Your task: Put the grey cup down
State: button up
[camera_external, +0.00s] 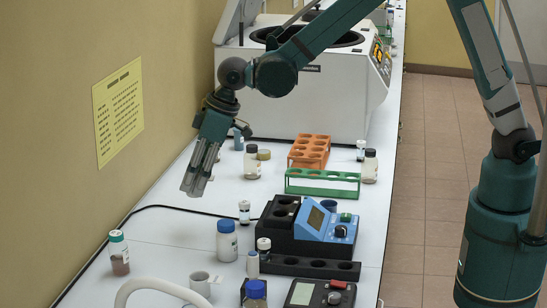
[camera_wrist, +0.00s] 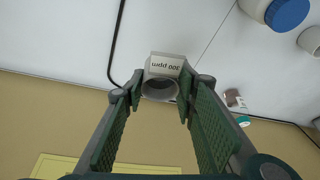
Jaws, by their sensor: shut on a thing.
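My gripper (camera_external: 195,188) points down near the wall on the left side of the white bench. In the wrist view my gripper (camera_wrist: 161,88) has its two green-padded fingers on either side of a small grey cup (camera_wrist: 165,67), gripped at the fingertips. In the external view the cup is mostly hidden by the fingers. I cannot tell exactly how far it is above the bench (camera_external: 165,225).
A blue-capped white bottle (camera_external: 227,242), a green-capped bottle (camera_external: 119,255) and a light grey mug (camera_external: 200,283) stand nearer the camera. A small vial (camera_external: 244,213), green rack (camera_external: 322,184) and blue instrument (camera_external: 325,225) are to the right. A black cable (camera_external: 170,207) crosses the bench.

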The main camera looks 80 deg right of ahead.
jog(key=w+d+p, duration=0.1)
jog(key=d, duration=1.3)
jog(key=w+d+m+p, duration=0.1)
jog(key=w+d, duration=0.1)
jog(key=d, duration=1.2)
jog(key=shift+w+d+m+p, duration=0.3)
jog(key=shift+p, duration=0.05)
jog(key=shift+f, duration=3.05)
jog(key=shift+f, duration=0.1)
jog(key=shift+f, duration=1.8)
jog(key=shift+f+b, duration=0.2)
jog(key=shift+b, duration=0.2)
jog(key=o, duration=0.9)
